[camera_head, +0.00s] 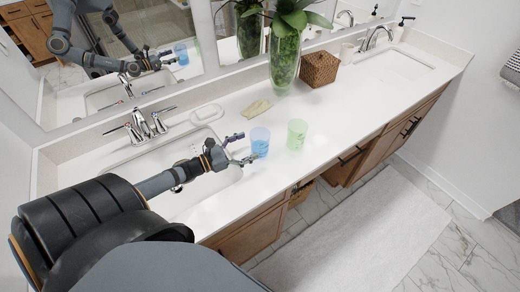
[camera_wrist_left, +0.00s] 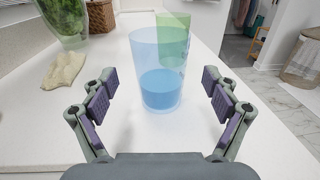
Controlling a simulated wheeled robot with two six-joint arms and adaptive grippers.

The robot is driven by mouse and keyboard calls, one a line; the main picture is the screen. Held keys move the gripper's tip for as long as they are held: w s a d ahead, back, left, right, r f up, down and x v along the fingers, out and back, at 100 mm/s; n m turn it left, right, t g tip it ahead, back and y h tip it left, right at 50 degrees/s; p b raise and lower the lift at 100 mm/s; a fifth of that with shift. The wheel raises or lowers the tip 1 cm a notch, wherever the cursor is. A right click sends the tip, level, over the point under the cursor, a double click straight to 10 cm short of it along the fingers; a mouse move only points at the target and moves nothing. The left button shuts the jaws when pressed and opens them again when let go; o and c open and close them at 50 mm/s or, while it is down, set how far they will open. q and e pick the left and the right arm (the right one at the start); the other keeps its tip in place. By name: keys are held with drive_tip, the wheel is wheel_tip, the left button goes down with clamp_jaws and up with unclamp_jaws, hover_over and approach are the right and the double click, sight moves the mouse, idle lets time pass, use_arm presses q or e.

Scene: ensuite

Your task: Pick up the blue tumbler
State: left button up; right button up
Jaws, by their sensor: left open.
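The blue tumbler (camera_head: 260,142) is see-through and stands upright on the white counter, just beyond my left fingertips. In the left wrist view the blue tumbler (camera_wrist_left: 158,82) stands ahead, centred between the spread fingers, with deeper blue in its lower half. My left gripper (camera_head: 240,149) is open and empty, reaching over the near sink toward the tumbler; it also shows in the left wrist view (camera_wrist_left: 158,97). A green tumbler (camera_head: 297,134) stands close to the right of the blue one; in the wrist view the green tumbler (camera_wrist_left: 173,42) is partly behind it. My right gripper is not seen.
A crumpled tan cloth (camera_head: 256,107) lies behind the tumblers. A plant vase (camera_head: 285,62) and a woven box (camera_head: 320,69) stand farther back. The near faucet (camera_head: 148,124) and soap dish (camera_head: 207,114) are left. The counter right of the green tumbler is clear.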

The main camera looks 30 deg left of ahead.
sight(251, 143)
use_arm(q)
drive_tip(key=shift+d+r, duration=0.1)
drive_tip(key=shift+d, duration=0.05)
drive_tip(key=shift+w+d+r, duration=0.1)
drive_tip(key=shift+w+d, duration=0.05)
drive_tip(key=shift+w, duration=0.1)
drive_tip(key=x, duration=0.4)
drive_tip(key=shift+r+b, duration=0.2)
drive_tip(key=shift+b, duration=0.2)
drive_tip(key=shift+w, duration=0.4)
drive_tip(key=shift+s, duration=0.1)
drive_tip(key=shift+c, duration=0.5)
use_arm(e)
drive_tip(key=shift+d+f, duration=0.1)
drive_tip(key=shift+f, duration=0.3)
use_arm(q)
drive_tip(key=c, duration=1.3)
drive_tip(key=shift+r, duration=0.2)
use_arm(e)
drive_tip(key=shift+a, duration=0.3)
